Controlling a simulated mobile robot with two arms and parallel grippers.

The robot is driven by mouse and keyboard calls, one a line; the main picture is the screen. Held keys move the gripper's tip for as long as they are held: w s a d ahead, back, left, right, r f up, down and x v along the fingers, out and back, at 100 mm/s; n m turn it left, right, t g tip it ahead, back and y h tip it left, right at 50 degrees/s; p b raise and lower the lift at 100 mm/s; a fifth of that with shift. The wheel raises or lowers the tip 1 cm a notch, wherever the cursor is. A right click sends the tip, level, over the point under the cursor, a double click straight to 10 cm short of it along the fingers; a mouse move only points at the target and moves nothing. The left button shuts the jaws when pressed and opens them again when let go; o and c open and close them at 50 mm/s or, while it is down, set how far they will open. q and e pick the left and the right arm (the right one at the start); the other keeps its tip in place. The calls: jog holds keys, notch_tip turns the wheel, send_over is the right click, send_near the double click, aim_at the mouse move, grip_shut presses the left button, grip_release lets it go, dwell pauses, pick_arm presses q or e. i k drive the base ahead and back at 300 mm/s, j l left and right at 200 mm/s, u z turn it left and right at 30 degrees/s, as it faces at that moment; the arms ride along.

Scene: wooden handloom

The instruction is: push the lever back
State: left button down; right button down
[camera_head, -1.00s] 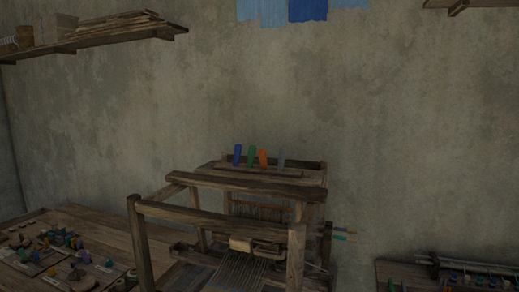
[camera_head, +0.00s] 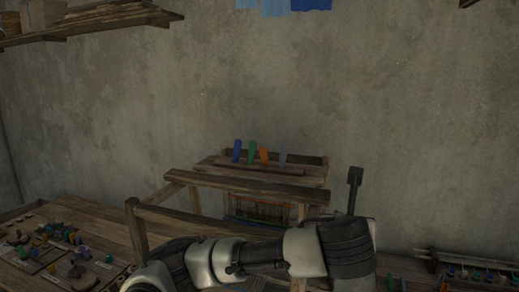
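The wooden handloom (camera_head: 240,182) stands in the middle of the head view against the wall. My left arm comes in from the lower left and crosses in front of the loom to the right. Its dark gripper (camera_head: 355,176) points up beside the loom's right side, in front of the bare wall. It appears as a narrow dark shape, and its fingers cannot be told apart. I cannot make out the lever; the arm hides the loom's lower right side. My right gripper is not in view.
Blue, green, orange and grey spools (camera_head: 251,152) stand on the loom's top. A table with small parts (camera_head: 62,243) is at the lower left. A rack of small items (camera_head: 475,268) is at the lower right. A shelf (camera_head: 90,24) hangs at the upper left.

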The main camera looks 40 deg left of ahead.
aim_at(263, 150)
jog(key=i+j, duration=0.15)
jog(key=j, duration=0.25)
jog(key=i+j, duration=0.15)
jog(key=j, duration=0.25)
jog(key=i+j, duration=0.15)
jog(key=j, duration=0.25)
jog(key=i+j, duration=0.15)
jog(key=j, duration=0.25)
jog(key=i+j, duration=0.1)
jog(key=j, duration=0.3)
